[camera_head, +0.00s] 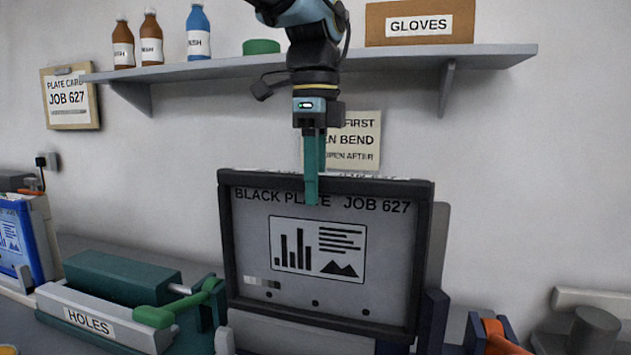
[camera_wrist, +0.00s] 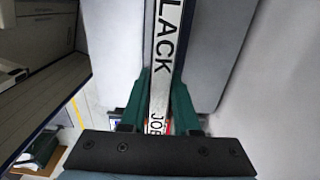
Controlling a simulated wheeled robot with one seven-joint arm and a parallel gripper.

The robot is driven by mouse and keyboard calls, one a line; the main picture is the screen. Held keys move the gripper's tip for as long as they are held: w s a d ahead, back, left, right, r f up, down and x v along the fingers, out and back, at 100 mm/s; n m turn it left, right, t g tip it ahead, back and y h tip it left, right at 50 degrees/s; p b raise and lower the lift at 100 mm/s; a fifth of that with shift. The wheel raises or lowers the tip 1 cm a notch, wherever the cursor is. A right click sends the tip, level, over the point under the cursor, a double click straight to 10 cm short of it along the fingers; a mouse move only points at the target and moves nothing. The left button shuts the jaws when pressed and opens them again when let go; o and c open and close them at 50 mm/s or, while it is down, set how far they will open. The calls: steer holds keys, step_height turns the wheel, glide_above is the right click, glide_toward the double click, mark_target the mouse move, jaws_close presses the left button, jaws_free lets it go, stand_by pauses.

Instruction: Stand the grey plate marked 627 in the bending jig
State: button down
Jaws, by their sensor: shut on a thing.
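The grey plate (camera_head: 390,260) has a dark rim and is marked "BLACK PLATE JOB 627". It stands upright, facing the head camera, with a printed chart on its face. My gripper (camera_head: 311,195) comes from above and is shut on its top edge near the middle. In the wrist view, the plate's lettered top edge (camera_wrist: 162,60) runs between the green fingers of my gripper (camera_wrist: 160,95). A dark blue post (camera_head: 432,318) stands at the plate's lower right. I cannot tell whether this belongs to the bending jig, or whether the plate's lower edge is seated.
A green punch (camera_head: 120,278) with a "HOLES" label stands left of the plate. An orange and blue device (camera_head: 495,335) is at lower right. A wall shelf (camera_head: 400,58) with bottles and a "GLOVES" box (camera_head: 420,25) is behind my arm. A "JOB 627" card (camera_head: 70,97) hangs left.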

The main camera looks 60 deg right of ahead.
step_height(320, 180, down, 11)
steer(key=b, duration=0.6)
stand_by(0.3)
steer(key=shift+f, duration=0.5)
stand_by(0.5)
steer(key=c, duration=0.6)
jaws_free()
steer(key=shift+o, duration=0.2)
step_height(320, 180, up, 11)
steer(key=shift+f+b, duration=0.1)
steer(key=shift+b, duration=0.3)
step_height(320, 180, up, 5)
steer(key=p, duration=0.5)
steer(key=shift+p, duration=0.35)
